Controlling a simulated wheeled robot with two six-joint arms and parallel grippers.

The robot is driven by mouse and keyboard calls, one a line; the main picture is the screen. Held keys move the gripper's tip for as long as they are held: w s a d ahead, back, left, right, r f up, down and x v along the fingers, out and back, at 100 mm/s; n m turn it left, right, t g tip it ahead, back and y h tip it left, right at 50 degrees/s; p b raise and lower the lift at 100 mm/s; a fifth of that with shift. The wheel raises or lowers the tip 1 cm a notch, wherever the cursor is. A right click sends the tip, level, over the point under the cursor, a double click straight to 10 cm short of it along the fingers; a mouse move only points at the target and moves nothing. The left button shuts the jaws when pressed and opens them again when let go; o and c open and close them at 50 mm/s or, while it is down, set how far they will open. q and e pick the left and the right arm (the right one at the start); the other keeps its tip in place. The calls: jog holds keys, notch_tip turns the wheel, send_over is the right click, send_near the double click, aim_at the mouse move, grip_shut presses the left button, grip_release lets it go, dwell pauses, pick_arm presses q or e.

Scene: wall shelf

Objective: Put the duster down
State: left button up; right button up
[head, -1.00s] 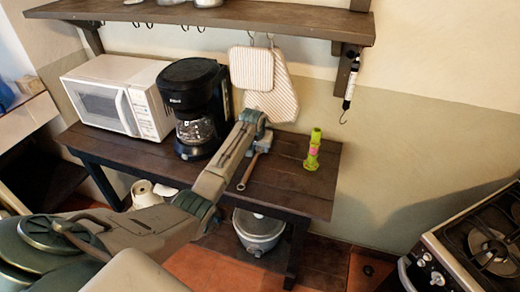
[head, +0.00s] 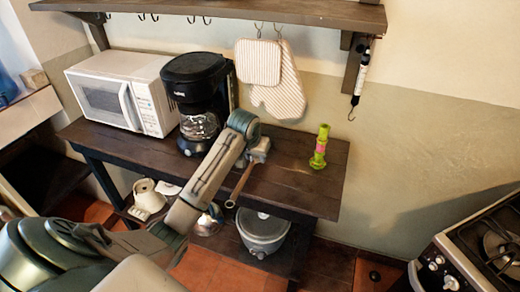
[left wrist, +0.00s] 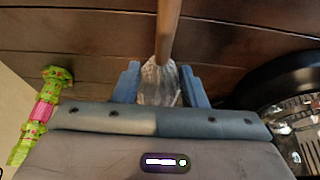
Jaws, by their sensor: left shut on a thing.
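The duster shows as a brown wooden handle (head: 240,186) pointing from my left gripper toward the front edge of the dark wooden table (head: 290,185). My left gripper (head: 260,151) is over the table, right of the coffee maker. In the left wrist view the blue fingers (left wrist: 160,86) are shut around a pale, crumpled part of the duster (left wrist: 160,78), and the handle runs up out of the picture. The handle's end overlaps the table's front edge in the head view. I cannot tell whether the duster touches the table. My right gripper is not in view.
A black coffee maker (head: 193,85) and a white microwave (head: 122,92) stand left of the gripper. A green and pink bottle-like object (head: 320,148) stands at the right. Oven mitts (head: 280,85) hang behind. The tabletop between gripper and green object is clear.

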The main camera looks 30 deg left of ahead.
aim_at(253, 165)
pick_arm(q)
jog(key=s, duration=0.1)
jog(key=s+d, duration=0.1)
jog(key=s, duration=0.1)
jog(key=shift+s+r+b, duration=0.15)
jog(key=shift+s+b, duration=0.15)
jog(key=shift+d, duration=0.3)
jog(key=d, duration=0.1)
jog(key=w+d, duration=0.1)
jog(key=d, duration=0.1)
jog(key=shift+w+d+r+p, duration=0.2)
jog(key=shift+w+r+p, duration=0.05)
jog(key=shift+w+p, duration=0.05)
jog(key=w+a+p, duration=0.1)
jog(key=w+a, duration=0.1)
jog(key=w, duration=0.2)
jog(key=w+a+f+p, duration=0.1)
jog(key=w+a, duration=0.2)
jog(key=w, duration=0.1)
jog(key=w+a+p, duration=0.1)
jog(key=w+a, duration=0.1)
jog(key=w, duration=0.3)
jog(key=shift+a+f, duration=0.3)
jog(key=shift+a, duration=0.1)
notch_tip(253, 165, down, 3)
jog(key=shift+r+p, duration=0.1)
jog(key=shift+p, duration=0.9)
jog(key=shift+f, duration=0.4)
jog(key=shift+f, duration=0.1)
